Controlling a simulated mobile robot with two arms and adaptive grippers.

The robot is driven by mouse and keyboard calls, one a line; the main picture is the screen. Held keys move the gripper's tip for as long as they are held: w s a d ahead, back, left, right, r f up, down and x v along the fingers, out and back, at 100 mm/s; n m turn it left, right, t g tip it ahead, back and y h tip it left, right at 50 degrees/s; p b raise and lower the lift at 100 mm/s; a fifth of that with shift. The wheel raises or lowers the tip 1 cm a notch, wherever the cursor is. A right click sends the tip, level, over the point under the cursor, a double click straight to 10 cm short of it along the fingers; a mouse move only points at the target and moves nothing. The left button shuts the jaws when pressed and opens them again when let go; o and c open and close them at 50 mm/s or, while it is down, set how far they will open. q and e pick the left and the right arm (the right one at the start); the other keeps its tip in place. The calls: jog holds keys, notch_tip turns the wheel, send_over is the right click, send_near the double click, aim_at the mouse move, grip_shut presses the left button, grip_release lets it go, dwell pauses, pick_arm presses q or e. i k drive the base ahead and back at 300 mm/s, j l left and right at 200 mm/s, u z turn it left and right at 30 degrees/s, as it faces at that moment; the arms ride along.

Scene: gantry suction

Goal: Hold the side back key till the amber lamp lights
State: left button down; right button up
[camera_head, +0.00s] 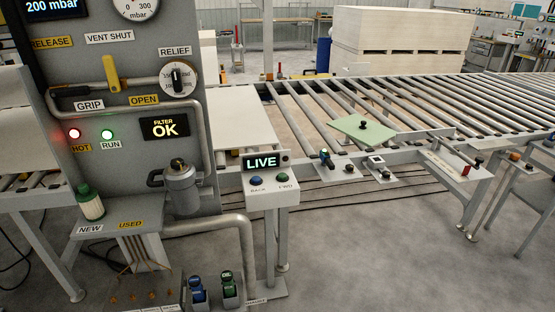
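A pedestal box (271,191) stands right of the grey panel, with a small display (261,163) reading LIVE. On its sloped top are a blue key (256,181) labelled BACK and a green key (285,178) whose label appears to read FWD. Nothing touches either key. A small dark knob or lens (285,156) sits right of the display. I cannot make out a lit amber lamp. On the panel, a red lamp (74,134) labelled HOT and a green lamp (107,134) labelled RUN are lit. Neither of my grippers is in view.
The grey panel (130,75) carries gauges, a yellow lever (111,73) and a canister (182,188). A roller conveyor (440,110) runs behind the pedestal, with a pale green plate (363,131) near its front edge. Open floor (370,255) lies right of the pedestal.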

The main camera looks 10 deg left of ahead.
aim_at(256, 179)
jog(key=i+l, duration=0.4)
jog(key=i+l+u, duration=0.15)
jog(key=i+l, duration=0.25)
jog(key=l, duration=0.2)
jog(key=i+l, duration=0.35)
jog(key=l, duration=0.2)
jog(key=j+u, duration=0.05)
